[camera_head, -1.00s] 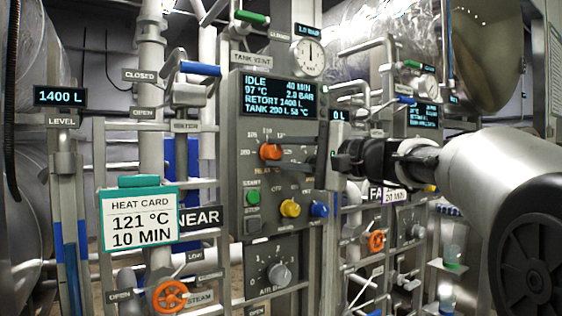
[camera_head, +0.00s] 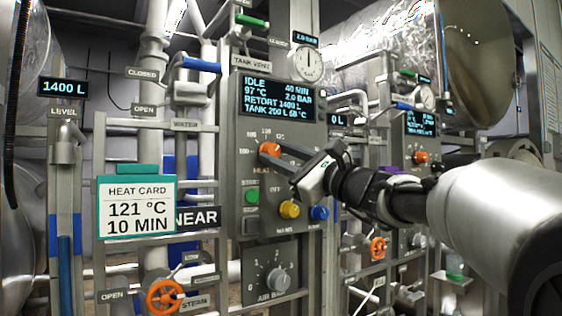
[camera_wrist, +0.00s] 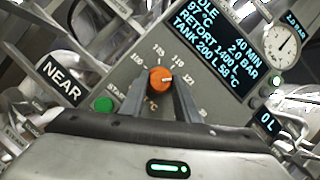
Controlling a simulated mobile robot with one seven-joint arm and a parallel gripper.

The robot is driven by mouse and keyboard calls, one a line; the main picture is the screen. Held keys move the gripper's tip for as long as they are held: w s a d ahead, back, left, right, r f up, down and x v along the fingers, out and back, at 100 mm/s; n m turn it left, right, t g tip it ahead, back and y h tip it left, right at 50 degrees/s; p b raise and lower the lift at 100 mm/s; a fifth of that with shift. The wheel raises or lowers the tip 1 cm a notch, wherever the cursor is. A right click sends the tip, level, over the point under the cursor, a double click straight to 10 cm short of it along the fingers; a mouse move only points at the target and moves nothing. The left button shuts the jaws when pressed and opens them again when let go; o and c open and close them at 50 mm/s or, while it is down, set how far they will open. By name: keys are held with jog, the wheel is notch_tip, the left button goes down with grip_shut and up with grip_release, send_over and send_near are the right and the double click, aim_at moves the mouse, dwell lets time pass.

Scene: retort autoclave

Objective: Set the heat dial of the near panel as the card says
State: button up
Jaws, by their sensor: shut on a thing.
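The heat card (camera_head: 136,212) at the left reads 121 °C, 10 MIN. The near panel (camera_head: 268,225) stands in the middle, beside the NEAR label (camera_head: 198,217). Its orange heat dial (camera_head: 269,149) sits below the display. My gripper (camera_head: 280,154) reaches in from the right and is shut on the dial. In the wrist view the two fingers (camera_wrist: 161,92) flank the orange dial (camera_wrist: 161,79). A pale mark on the dial faces right; the exact setting is hard to read. Numbers 100, 105 and 110 show around it.
The display (camera_head: 277,96) reads IDLE, 40 MIN, 97 °C, 2.0 BAR. Green (camera_head: 252,196), yellow (camera_head: 289,210) and blue (camera_head: 319,212) buttons sit below the dial. Pipes and an orange valve wheel (camera_head: 164,297) stand at left; another panel (camera_head: 421,125) is farther right.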

jog(key=shift+m+t, duration=0.4)
jog(key=shift+m, duration=0.4)
jog(key=o, duration=1.1)
jog(key=shift+c, duration=0.2)
jog(key=v, duration=1.7)
jog(key=shift+s, duration=0.3)
